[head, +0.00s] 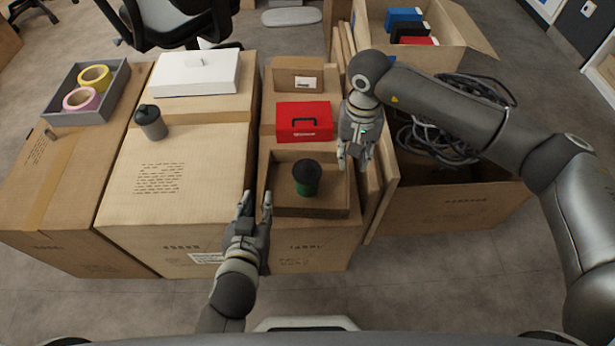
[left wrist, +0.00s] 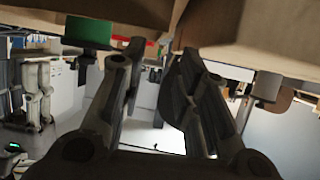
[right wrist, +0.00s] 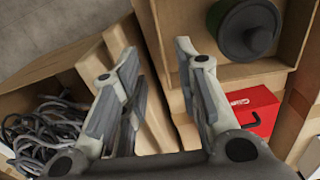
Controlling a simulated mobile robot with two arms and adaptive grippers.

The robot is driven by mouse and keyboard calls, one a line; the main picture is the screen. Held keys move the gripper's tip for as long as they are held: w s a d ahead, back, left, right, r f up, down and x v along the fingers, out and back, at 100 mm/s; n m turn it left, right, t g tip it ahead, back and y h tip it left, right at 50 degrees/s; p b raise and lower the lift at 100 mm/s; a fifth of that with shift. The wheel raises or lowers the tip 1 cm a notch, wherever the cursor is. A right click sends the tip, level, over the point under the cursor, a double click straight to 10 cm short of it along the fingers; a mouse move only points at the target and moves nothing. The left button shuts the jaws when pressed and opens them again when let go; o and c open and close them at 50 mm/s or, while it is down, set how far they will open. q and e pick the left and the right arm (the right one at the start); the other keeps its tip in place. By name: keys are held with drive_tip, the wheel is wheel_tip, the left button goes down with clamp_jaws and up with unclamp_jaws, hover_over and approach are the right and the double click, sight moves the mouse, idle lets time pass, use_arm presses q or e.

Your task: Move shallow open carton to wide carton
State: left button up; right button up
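The shallow open carton (head: 312,211) is a low brown tray on top of a box at centre. It holds a green jar with a black lid (head: 307,178); the jar also shows in the right wrist view (right wrist: 245,30). The wide carton (head: 165,200), a large closed box left of it, bears a dark grey cup (head: 151,122). My left gripper (head: 257,196) is open at the tray's left wall; whether its fingers straddle that wall is unclear. My right gripper (head: 354,160) is open at the right wall, which shows between its fingers in the right wrist view (right wrist: 157,52).
A red case (head: 304,122) and small box (head: 298,76) stand behind the tray. A white box (head: 195,73) lies behind the wide carton's clear front top. A grey tray with tape rolls (head: 65,117) is left; flat boards and a cable-filled carton (head: 455,208) are right.

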sight(348, 181)
use_arm(q)
drive_tip(key=shift+s, duration=0.1)
use_arm(e)
drive_tip(key=shift+s, duration=0.15)
